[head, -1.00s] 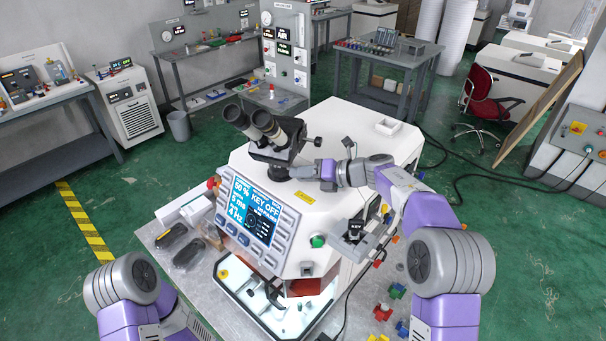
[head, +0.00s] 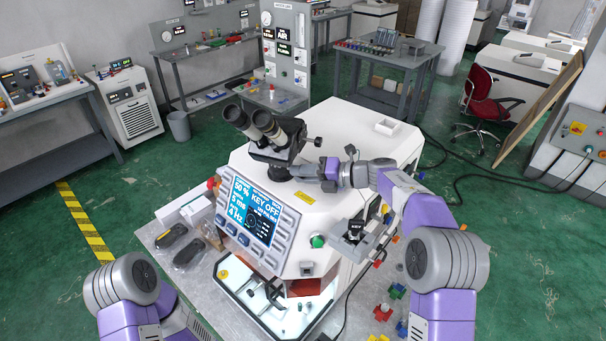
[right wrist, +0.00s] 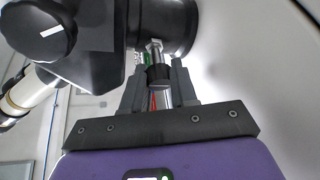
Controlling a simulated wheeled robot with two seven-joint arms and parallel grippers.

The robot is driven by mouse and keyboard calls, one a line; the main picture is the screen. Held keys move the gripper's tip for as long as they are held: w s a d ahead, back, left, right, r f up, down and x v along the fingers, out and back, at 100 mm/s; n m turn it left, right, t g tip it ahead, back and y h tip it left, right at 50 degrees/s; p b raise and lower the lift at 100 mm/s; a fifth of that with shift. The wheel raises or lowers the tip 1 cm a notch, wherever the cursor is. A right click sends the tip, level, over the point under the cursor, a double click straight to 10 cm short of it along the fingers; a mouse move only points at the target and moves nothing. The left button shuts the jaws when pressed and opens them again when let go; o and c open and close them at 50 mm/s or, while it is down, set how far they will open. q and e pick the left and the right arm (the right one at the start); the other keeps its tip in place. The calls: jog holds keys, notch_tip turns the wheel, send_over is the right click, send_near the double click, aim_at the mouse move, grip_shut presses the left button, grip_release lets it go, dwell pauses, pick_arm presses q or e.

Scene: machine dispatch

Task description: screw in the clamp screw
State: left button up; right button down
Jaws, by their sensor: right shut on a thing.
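The clamp screw (right wrist: 157,76) has a dark knurled head and a bright metal shank that points at the dark round collar (right wrist: 168,25) of the microscope head. My right gripper (right wrist: 158,88) is shut on the screw head, just below the collar. The shank's tip meets the collar's side; how deep it sits I cannot tell. In the head view my right gripper (head: 304,171) reaches in from the right beside the base of the binocular microscope (head: 262,130); the screw is hidden there. Only part of my left arm shows at the lower left; its gripper is out of view.
The white machine (head: 350,155) stands under the microscope, with a screen (head: 250,212) reading KEY OFF. A key holder (head: 354,231) is on its right side. Coloured blocks (head: 383,312) lie on the table at the lower right. Two dark packaged items (head: 188,252) lie at the left.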

jog(key=c, duration=1.2)
grip_release()
jog(key=shift+d, duration=0.1)
jog(key=b+v, duration=0.1)
jog(key=v, duration=0.6)
jog(key=shift+s+d+b, duration=0.2)
jog(key=shift+d+b, duration=0.05)
jog(key=shift+b, duration=0.1)
